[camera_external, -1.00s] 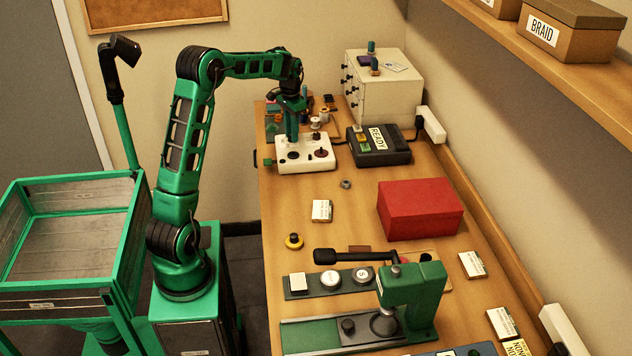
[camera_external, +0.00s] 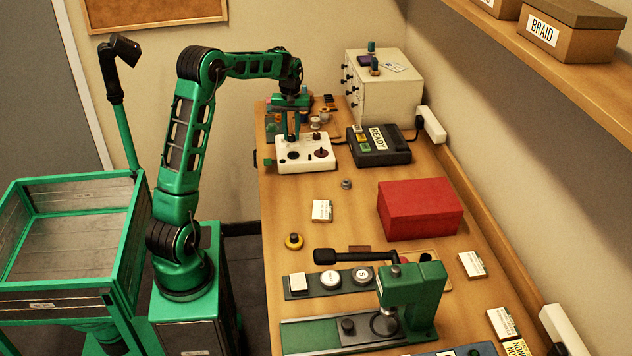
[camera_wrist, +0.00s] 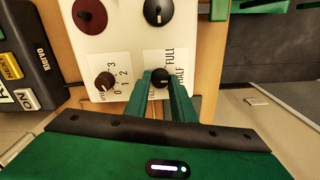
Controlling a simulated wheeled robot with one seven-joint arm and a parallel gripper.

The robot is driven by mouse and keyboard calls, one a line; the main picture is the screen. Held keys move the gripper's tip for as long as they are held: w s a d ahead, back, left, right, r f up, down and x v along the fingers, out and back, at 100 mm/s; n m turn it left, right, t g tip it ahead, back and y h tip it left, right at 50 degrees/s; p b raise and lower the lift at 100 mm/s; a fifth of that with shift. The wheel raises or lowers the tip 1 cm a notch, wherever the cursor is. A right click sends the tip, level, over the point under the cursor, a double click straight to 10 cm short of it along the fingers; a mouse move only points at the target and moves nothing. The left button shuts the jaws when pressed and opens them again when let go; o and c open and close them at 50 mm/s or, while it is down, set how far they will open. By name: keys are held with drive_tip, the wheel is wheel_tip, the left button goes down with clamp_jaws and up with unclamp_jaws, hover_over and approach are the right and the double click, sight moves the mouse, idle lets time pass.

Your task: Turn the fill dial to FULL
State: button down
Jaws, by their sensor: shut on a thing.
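The fill dial (camera_wrist: 160,78) is a small black knob with a light pointer mark on the white control box, beside a label reading FULL and HALF. My gripper (camera_wrist: 161,82) is shut on the dial, with a green finger on either side of it in the wrist view. The pointer's exact direction is too small to tell. The white control box (camera_external: 318,160) stands at the far end of the table in the external view. There my gripper (camera_external: 291,136) reaches down onto the box's left part and hides the dial.
On the same box are a dial numbered 0 to 3 (camera_wrist: 104,81), a larger black knob (camera_wrist: 158,11) and a dark red knob (camera_wrist: 90,14). A black READY unit (camera_external: 380,153) stands to the right.

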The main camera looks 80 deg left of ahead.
sight(293, 135)
drive_tip(key=n, duration=0.6)
drive_tip(key=shift+w+d, duration=0.15)
drive_tip(key=n, duration=0.6)
drive_tip(key=shift+w+n, duration=0.1)
drive_tip(key=shift+n, duration=0.2)
drive_tip(key=c, duration=1.6)
unclamp_jaws()
drive_tip(key=shift+o, duration=0.4)
wheel_tip(293, 135, up, 11)
